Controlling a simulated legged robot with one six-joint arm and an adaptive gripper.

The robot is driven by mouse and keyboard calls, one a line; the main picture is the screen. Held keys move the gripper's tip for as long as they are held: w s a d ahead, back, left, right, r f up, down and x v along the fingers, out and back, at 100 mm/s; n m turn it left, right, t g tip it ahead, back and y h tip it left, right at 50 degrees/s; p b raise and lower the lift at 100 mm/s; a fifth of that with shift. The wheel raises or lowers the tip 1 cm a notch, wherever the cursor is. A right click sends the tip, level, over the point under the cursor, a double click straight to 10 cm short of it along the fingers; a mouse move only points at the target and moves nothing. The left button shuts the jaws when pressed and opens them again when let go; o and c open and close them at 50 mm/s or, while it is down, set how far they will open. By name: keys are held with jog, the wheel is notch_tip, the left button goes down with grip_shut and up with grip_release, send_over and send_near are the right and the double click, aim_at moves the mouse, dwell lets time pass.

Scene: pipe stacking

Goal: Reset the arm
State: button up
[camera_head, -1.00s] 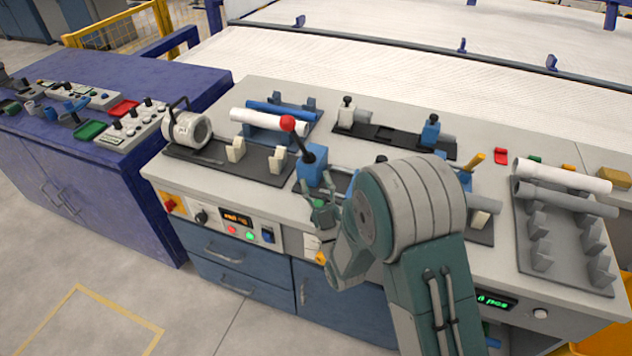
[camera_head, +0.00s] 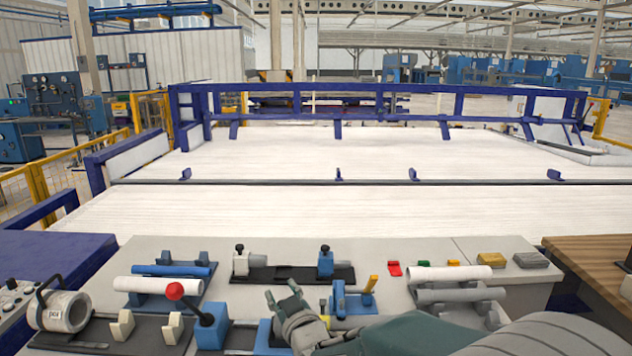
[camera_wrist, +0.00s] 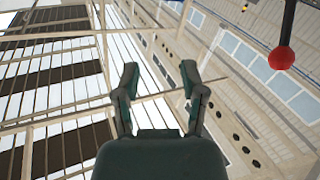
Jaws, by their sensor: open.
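My gripper (camera_head: 283,298) is over the middle of the grey workbench in the head view, its forearm reaching in from the lower right. In the wrist view my gripper (camera_wrist: 159,75) has its two fingers apart with nothing between them. That view points up at the roof beams and windows. A lever with a red ball knob (camera_head: 175,291) on a blue base stands left of my gripper. The knob also shows at the upper right of the wrist view (camera_wrist: 281,58).
White and blue pipes lie on a rack (camera_head: 150,285) at the left. A white and a grey pipe (camera_head: 450,273) lie on the right rack. Clamps (camera_head: 325,262) stand behind my gripper. A labelled roll (camera_head: 66,312) sits far left. A wooden table (camera_head: 590,256) is at the right.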

jog(key=s+d+r+m+g+h, duration=0.1)
jog(key=s+d+m+g+h, duration=0.15)
jog(key=s+d, duration=0.35)
jog(key=s+d+r+m+g+h, duration=0.1)
jog(key=s+d+m+g+h, duration=0.2)
jog(key=d, duration=0.6)
jog(key=s+d+m+g+h, duration=0.1)
jog(key=s+d+g, duration=0.1)
jog(key=s, duration=0.7)
jog(key=s+d+f+m+g+h, duration=0.1)
jog(key=s+d+g, duration=0.2)
jog(key=s, duration=0.6)
jog(key=shift+s+d+f, duration=0.25)
jog(key=shift+s+d, duration=0.1)
jog(key=shift+d, duration=0.75)
